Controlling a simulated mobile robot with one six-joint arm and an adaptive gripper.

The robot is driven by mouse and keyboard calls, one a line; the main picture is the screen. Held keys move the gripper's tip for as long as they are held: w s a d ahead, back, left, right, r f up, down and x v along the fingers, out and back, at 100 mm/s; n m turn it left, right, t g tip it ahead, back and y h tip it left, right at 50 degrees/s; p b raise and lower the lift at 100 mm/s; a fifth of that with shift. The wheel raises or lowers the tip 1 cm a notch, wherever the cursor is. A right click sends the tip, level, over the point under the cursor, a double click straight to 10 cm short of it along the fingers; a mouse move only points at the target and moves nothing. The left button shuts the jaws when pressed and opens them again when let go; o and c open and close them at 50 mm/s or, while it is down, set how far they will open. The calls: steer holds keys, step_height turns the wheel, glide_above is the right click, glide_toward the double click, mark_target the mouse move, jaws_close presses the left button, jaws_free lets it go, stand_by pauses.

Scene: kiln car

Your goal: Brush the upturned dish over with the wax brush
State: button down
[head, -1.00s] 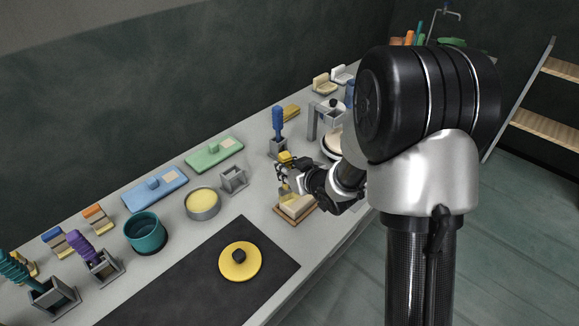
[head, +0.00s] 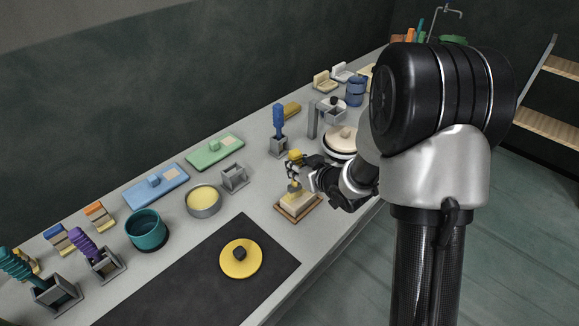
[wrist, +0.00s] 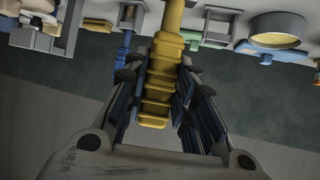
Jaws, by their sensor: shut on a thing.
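My gripper (head: 296,168) is shut on the yellow-handled wax brush (head: 294,155). The ribbed yellow handle (wrist: 160,85) runs between my fingers in the wrist view. The brush points down over a pale block in a wooden tray (head: 279,208); its lower end is at or just above the block, and I cannot tell if it touches. A pale round piece (head: 342,133), apparently the upturned dish, sits behind my wrist on a round stand, partly hidden by my arm. A grey tin of yellow wax (head: 203,201) stands to the left; it also shows in the wrist view (wrist: 277,30).
A dark mat (head: 190,280) with a yellow disc (head: 240,259) lies in front. An empty grey holder (head: 234,179), a blue-handled tool (head: 279,122) in its holder and a teal pot (head: 146,230) stand nearby. Blue and green boards lie along the back.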

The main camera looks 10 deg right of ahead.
steer(key=shift+w+d, duration=0.25)
steer(key=shift+d, duration=0.55)
steer(key=shift+w+d+p, duration=0.25)
steer(key=shift+d+p, duration=0.15)
steer(key=shift+d, duration=0.45)
steer(key=shift+w+d+p, duration=0.25)
steer(key=shift+d+p, duration=0.15)
steer(key=shift+d, duration=0.45)
steer(key=shift+w+d+p, duration=0.25)
steer(key=shift+d+p, duration=0.15)
steer(key=shift+d, duration=0.45)
steer(key=shift+a, duration=0.1)
steer(key=shift+s+a+b, duration=0.25)
steer(key=shift+a+b, duration=0.05)
steer(key=shift+a, duration=0.55)
steer(key=shift+s+a+b, duration=0.25)
steer(key=shift+a+b, duration=0.1)
steer(key=shift+a, duration=0.45)
steer(key=shift+s+a+b, duration=0.25)
steer(key=shift+a+b, duration=0.05)
steer(key=shift+a, duration=0.55)
steer(key=a, duration=0.1)
steer(key=s+a+b, duration=0.1)
steer(key=a, duration=0.1)
steer(key=a+b, duration=0.1)
steer(key=a, duration=0.1)
steer(key=shift+s, duration=0.3)
